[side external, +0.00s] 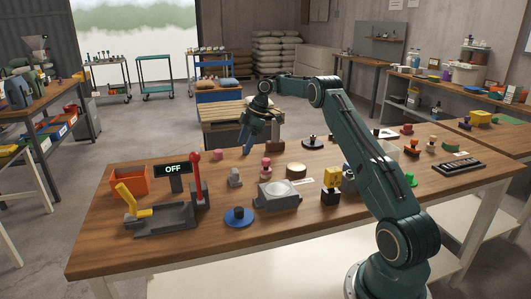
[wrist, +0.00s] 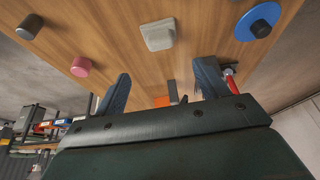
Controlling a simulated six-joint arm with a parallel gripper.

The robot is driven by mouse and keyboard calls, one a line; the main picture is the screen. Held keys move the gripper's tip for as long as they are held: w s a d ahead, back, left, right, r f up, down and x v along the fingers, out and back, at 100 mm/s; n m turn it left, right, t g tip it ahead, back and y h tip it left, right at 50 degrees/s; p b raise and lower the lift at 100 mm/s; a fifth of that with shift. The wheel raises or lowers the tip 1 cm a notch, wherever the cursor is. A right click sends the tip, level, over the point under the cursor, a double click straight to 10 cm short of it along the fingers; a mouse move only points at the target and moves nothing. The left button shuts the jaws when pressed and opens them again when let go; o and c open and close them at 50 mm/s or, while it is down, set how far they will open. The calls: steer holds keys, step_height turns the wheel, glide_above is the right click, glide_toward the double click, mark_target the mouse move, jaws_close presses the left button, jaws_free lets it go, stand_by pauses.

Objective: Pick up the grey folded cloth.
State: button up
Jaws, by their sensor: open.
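A small light grey, round-edged piece (side external: 235,177) stands on the wooden table (side external: 130,220). It appears to be the grey piece (wrist: 158,35) at the top middle of the wrist view, and I cannot tell if it is cloth. My gripper (side external: 247,146) hangs over the far edge of the table, fingers pointing down, apart from that piece. In the wrist view my gripper (wrist: 163,76) shows two spread blue-grey fingers with nothing held between them.
A pink piece (side external: 266,168), a blue disc (side external: 239,216) and a grey device with a pale round top (side external: 279,194) stand nearby. A red lever (side external: 195,170), an "OFF" sign (side external: 173,169) and an orange bin (side external: 129,180) stand left.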

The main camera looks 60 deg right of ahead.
mark_target(235, 170)
steer(key=shift+x, duration=3.45)
steer(key=shift+f, duration=0.1)
steer(key=shift+x, duration=2.55)
steer(key=shift+s, duration=0.1)
steer(key=shift+c, duration=0.4)
steer(key=c, duration=0.6)
